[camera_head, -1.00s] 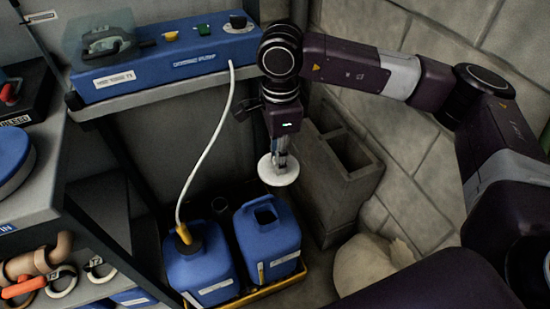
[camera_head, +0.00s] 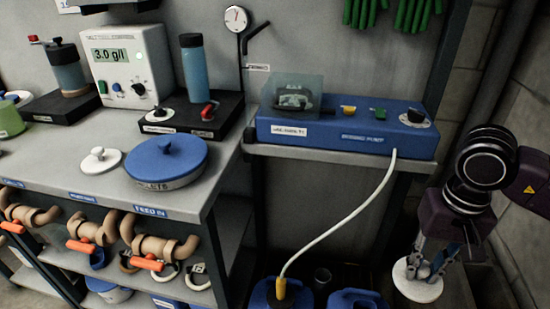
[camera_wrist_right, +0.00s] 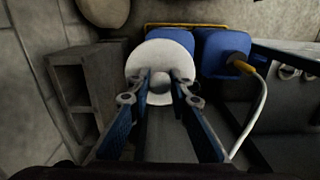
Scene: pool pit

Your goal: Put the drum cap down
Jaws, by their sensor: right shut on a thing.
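The drum cap (camera_head: 412,287) is a white round disc at the lower right of the head view. My right gripper (camera_head: 432,266) is shut on it from above and holds it in the air. In the right wrist view, the cap (camera_wrist_right: 160,52) lies at the tips of my right gripper (camera_wrist_right: 159,84), with its knob between the fingers. Two blue drums stand below: one with a yellow fitting and white hose (camera_head: 264,295), the other (camera_head: 357,298) cut off by the lower edge. My left gripper is out of view.
The grey bench (camera_head: 62,165) carries a round blue lid (camera_head: 165,158), a small white knobbed lid (camera_head: 100,160), a blue bottle (camera_head: 194,68) and a meter (camera_head: 125,65). Bare bench top shows around the white lid. A blue dosing pump (camera_head: 345,128) sits on a shelf. A hollow block (camera_wrist_right: 82,85) stands beside the drums.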

